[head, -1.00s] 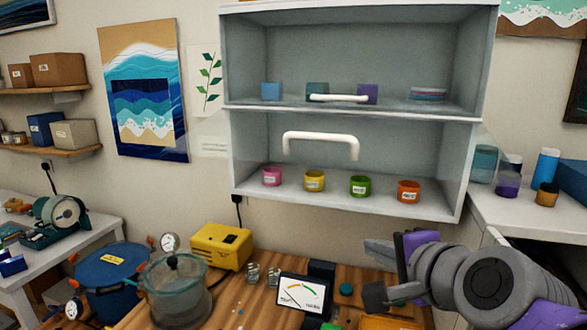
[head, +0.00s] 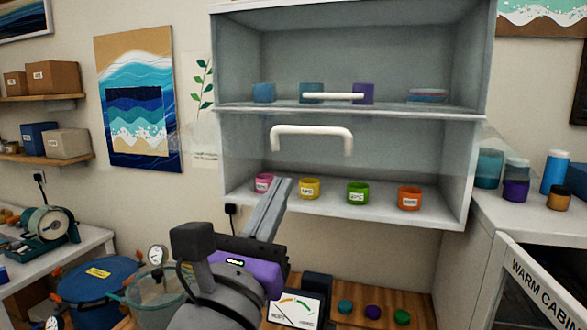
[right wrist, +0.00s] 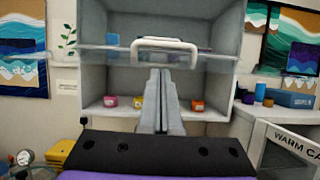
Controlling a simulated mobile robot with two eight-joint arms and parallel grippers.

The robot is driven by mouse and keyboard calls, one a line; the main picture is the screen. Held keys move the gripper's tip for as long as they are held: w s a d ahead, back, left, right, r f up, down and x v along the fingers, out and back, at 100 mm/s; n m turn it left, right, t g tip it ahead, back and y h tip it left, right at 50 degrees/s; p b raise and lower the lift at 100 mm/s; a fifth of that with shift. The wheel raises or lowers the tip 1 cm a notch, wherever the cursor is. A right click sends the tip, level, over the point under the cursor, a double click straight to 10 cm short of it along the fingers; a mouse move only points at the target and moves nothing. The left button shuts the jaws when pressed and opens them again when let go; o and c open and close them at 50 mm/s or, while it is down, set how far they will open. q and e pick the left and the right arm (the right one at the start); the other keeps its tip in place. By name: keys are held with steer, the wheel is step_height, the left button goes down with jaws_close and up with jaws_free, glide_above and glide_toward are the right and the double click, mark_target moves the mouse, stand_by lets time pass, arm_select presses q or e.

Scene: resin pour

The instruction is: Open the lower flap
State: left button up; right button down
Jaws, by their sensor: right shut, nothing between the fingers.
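The lower flap (head: 400,150) is a clear panel on the cabinet's lower compartment. It appears swung outward and up from its top edge, its sides reaching past the cabinet walls. Its white bar handle (head: 312,133) shows at its front; the handle also shows in the right wrist view (right wrist: 165,43). My right gripper (head: 284,184) is shut and empty, its fingers pointing up toward the cabinet. The fingertips (right wrist: 160,73) show just below the handle in the right wrist view, with a gap in the head view. My left gripper is out of view.
Several coloured jars, among them a green one (head: 357,193), stand on the lower shelf behind the flap. The upper compartment has its own white handle (head: 333,97). A warm cabinet (head: 535,285) stands at right. A pressure pot (head: 95,280) and a meter (head: 294,310) are below.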

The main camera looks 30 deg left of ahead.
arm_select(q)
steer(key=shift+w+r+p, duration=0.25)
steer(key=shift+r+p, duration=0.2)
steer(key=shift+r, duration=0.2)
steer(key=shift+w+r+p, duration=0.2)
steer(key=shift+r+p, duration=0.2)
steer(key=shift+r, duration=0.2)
arm_select(e)
steer(key=x, duration=0.9)
steer(key=shift+w+a+r, duration=0.1)
steer(key=shift+w+r, duration=0.05)
steer(key=shift+w, duration=0.1)
